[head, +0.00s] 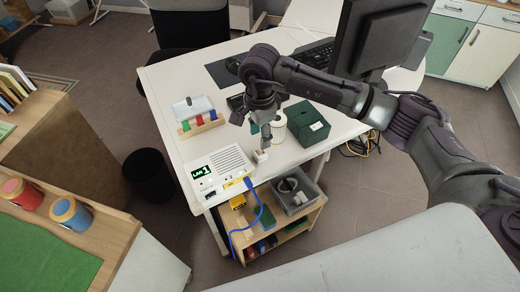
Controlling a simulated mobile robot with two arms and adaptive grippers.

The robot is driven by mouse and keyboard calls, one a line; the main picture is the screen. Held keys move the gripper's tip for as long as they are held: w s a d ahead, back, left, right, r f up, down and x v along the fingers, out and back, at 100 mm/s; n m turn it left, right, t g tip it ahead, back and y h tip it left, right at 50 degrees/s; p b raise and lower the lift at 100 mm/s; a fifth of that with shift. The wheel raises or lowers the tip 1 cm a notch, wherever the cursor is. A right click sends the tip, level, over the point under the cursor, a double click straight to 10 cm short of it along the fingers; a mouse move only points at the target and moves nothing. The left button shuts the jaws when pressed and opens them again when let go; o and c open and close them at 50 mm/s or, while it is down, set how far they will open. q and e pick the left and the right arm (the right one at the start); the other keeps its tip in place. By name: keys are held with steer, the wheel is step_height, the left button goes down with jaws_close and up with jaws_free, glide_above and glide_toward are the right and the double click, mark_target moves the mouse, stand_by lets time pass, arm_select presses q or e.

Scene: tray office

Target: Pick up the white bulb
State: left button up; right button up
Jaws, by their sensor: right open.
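My right gripper (262,138) points down over the white desk (185,147) near its front edge, with its fingers open. A small whitish object (261,156) sits on the desk directly below the fingertips. It may be the white bulb, but it is too small and partly covered to be sure. I cannot tell whether the fingers touch it or stand around it. My left gripper is not in view.
A white box labelled LAN 1 (222,168) stands left of the gripper, with a blue cable (262,205). A dark green box (309,124) and a white cylinder (279,131) stand close right. A grey bin (302,205) sits on the lower shelf unit.

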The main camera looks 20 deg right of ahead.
mark_target(260, 152)
steer(key=f, duration=0.2)
steer(key=f+p, duration=0.1)
steer(key=f, duration=0.2)
steer(key=shift+w+d, duration=0.1)
steer(key=shift+w, duration=0.1)
steer(key=shift+c, duration=0.2)
steer(key=c, duration=0.8)
